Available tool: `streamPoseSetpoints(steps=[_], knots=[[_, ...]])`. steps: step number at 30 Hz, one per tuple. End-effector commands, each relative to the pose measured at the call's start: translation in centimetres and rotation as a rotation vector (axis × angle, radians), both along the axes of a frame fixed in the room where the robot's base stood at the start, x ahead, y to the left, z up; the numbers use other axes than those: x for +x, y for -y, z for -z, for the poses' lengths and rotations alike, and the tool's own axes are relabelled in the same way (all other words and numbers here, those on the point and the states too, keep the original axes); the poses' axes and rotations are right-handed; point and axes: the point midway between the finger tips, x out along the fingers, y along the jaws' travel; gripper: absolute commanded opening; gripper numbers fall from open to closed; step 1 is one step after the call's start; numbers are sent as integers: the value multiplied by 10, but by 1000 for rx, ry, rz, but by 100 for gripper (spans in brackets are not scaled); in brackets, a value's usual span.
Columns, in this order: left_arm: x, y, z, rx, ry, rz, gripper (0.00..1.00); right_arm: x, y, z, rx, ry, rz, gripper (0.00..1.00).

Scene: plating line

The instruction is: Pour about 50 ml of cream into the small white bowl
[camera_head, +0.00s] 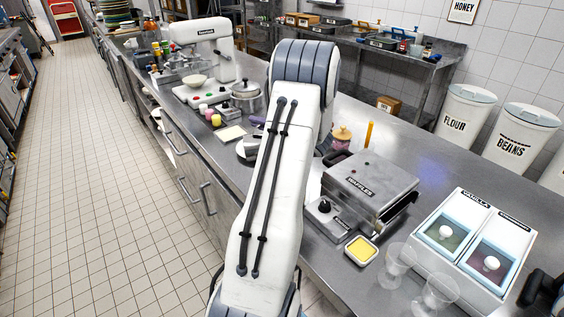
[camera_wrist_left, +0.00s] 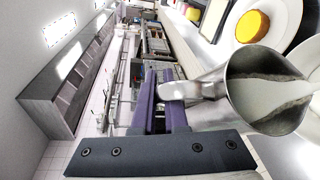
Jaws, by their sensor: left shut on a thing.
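My left gripper (camera_wrist_left: 163,92) has purple fingers and is shut on the handle of a metal pitcher (camera_wrist_left: 212,88) in the left wrist view. White cream (camera_wrist_left: 262,98) shows inside the pitcher's mouth; I see no clear stream. A white rounded surface (camera_wrist_left: 308,56) is at the right edge, beside the pitcher's mouth; I cannot tell if it is a bowl or a plate. My right gripper is not seen.
A waffle maker (camera_head: 370,185), a yellow-filled dish (camera_head: 361,250), two glasses (camera_head: 398,262) and a two-well white container (camera_head: 475,245) stand on the counter to the right of my arm. A yellow cake (camera_wrist_left: 252,27) is on a plate in the left wrist view.

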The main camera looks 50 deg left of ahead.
Motion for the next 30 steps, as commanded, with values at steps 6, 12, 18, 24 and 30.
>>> streamPoseSetpoints(steps=[6,12,18,24,30], knots=[[1,1,-1,8,-7,1,0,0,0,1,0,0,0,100],[2,1,-2,13,-14,0,0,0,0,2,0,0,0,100],[-3,-2,-4,-8,8,-3,0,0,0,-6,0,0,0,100],[-27,-19,17,-198,255,-5,0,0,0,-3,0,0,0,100],[-28,-19,17,-219,272,-4,0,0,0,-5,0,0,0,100]])
